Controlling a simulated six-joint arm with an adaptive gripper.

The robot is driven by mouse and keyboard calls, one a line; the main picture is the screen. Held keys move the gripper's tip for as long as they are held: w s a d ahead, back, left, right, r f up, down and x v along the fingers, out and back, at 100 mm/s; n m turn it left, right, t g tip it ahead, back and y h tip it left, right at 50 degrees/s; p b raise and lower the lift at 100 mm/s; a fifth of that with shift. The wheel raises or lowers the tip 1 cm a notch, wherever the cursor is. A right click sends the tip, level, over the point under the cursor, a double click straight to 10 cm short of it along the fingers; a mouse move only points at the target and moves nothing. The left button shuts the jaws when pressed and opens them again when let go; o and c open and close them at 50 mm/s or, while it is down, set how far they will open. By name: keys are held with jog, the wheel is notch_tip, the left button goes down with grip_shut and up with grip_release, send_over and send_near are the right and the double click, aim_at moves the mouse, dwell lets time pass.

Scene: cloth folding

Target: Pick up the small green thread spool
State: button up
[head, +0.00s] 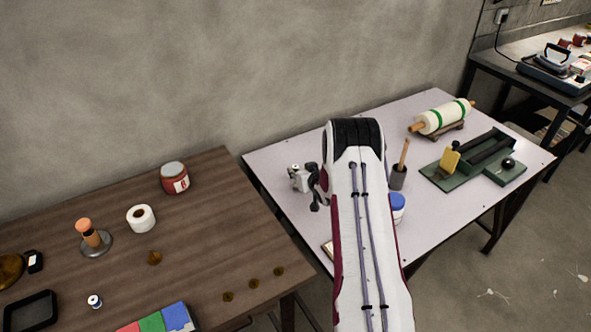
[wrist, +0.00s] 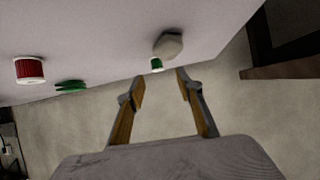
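In the wrist view the small green thread spool (wrist: 157,65), with a pale end, stands near the edge of the pale table (wrist: 110,40). It shows just beyond the fingertips of my gripper (wrist: 160,82), roughly between them. The fingers are apart with nothing between them. I cannot tell how far the spool is from the tips.
A rounded grey-white object (wrist: 168,45) is close beside the spool. A red spool (wrist: 30,69) and a flat green item (wrist: 71,86) lie farther left. In the head view, a pale sewing-machine-like object (head: 299,178), a dark cup (head: 398,178) and a blue-lidded jar (head: 397,215) flank my arm.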

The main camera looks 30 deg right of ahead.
aim_at(297, 168)
jog(key=shift+f, duration=0.1)
jog(key=shift+x, duration=2.5)
jog(key=shift+s+d+f, duration=0.1)
jog(key=shift+d+f, duration=0.05)
jog(key=c, duration=0.8)
